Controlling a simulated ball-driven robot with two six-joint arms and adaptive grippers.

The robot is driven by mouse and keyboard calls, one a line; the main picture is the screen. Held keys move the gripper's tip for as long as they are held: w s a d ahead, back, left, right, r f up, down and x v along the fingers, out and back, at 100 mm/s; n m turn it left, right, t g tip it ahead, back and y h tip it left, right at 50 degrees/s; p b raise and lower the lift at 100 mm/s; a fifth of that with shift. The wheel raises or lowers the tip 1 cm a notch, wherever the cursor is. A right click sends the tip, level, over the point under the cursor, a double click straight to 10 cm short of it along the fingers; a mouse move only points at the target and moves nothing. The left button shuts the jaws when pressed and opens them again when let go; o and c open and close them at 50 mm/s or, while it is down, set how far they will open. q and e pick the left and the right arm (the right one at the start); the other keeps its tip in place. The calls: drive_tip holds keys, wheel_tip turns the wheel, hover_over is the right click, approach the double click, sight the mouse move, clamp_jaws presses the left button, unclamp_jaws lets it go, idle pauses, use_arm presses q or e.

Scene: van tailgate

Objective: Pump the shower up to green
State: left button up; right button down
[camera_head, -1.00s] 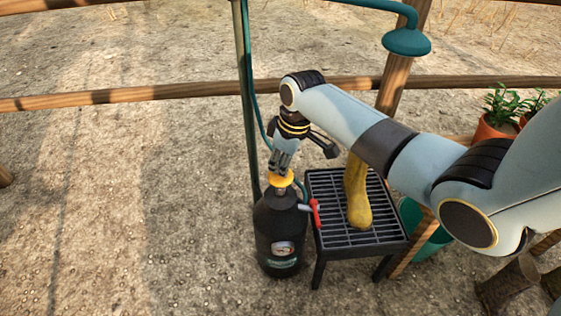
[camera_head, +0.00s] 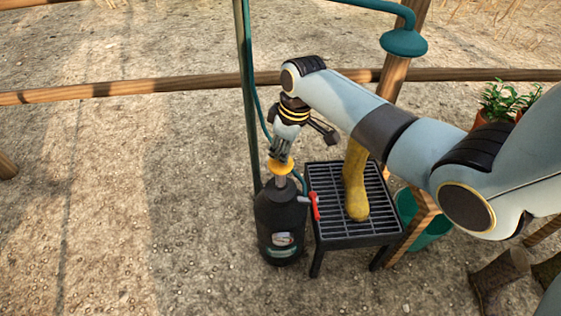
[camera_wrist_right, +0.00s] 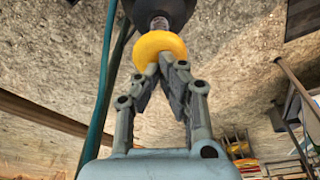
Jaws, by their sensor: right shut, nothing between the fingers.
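The black pressure shower bottle (camera_head: 278,215) stands upright on the ground, left of the grated stand. Its round gauge (camera_head: 283,239) faces the camera, but the needle is too small to read. The yellow pump knob (camera_head: 281,167) stands above the bottle on a short grey shaft (camera_head: 281,183). My right gripper (camera_head: 279,157) is shut and empty, with its fingertips at the top of the knob. In the wrist view the closed fingertips (camera_wrist_right: 170,62) overlap the knob's edge (camera_wrist_right: 158,45); I cannot tell how hard they touch. My left gripper is out of view.
A red lever (camera_head: 315,205) sticks out at the bottle's right side. A yellow boot (camera_head: 355,182) is on the black grated stand (camera_head: 372,238). A green pole (camera_head: 248,110) with a hose rises behind the bottle. Ground to the left is clear.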

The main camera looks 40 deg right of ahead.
sight(282, 168)
drive_tip(key=shift+f+b, duration=1.45)
drive_tip(key=shift+f, duration=1.4)
wheel_tip(282, 168, up, 6)
drive_tip(key=p, duration=0.5)
drive_tip(key=shift+p, duration=0.35)
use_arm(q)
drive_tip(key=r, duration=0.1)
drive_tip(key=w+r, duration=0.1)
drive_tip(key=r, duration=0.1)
use_arm(e)
drive_tip(key=shift+f, duration=0.15)
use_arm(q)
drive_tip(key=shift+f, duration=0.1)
